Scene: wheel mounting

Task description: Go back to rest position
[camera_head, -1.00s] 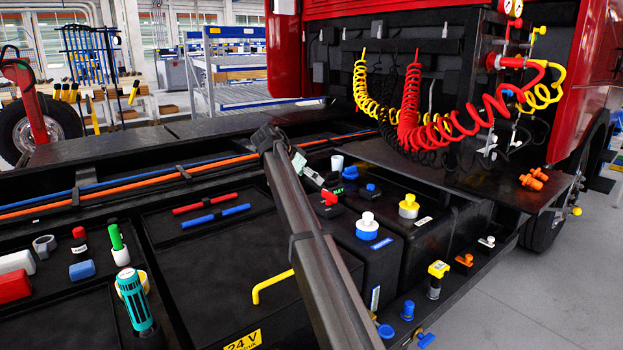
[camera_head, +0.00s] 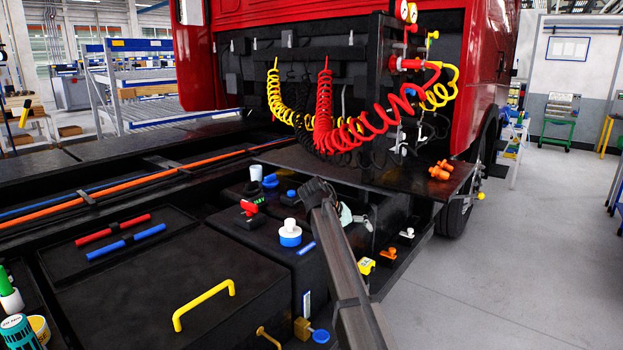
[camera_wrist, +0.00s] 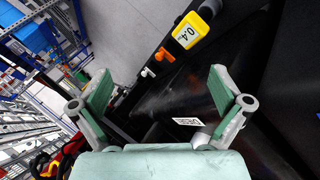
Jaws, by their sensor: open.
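My gripper is wide open in the wrist view (camera_wrist: 160,98), its two green-padded fingers apart with nothing between them. In the head view my arm reaches up from the bottom, and only part of the gripper (camera_head: 346,213) shows beside the arm's far end. It is above the right part of the black boxes on the truck chassis, right of a white cap with a blue ring (camera_head: 290,233). In the wrist view a yellow part marked 0.4 (camera_wrist: 190,32) lies beyond the fingers. No wheel shows clearly near the gripper.
Red and yellow coiled hoses (camera_head: 325,105) hang behind the red cab (camera_head: 480,90). A yellow handle (camera_head: 204,303), orange fittings (camera_head: 440,170) and several caps stick up from the chassis. Grey floor (camera_head: 500,240) is clear at right. Blue racks (camera_head: 140,75) stand at back left.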

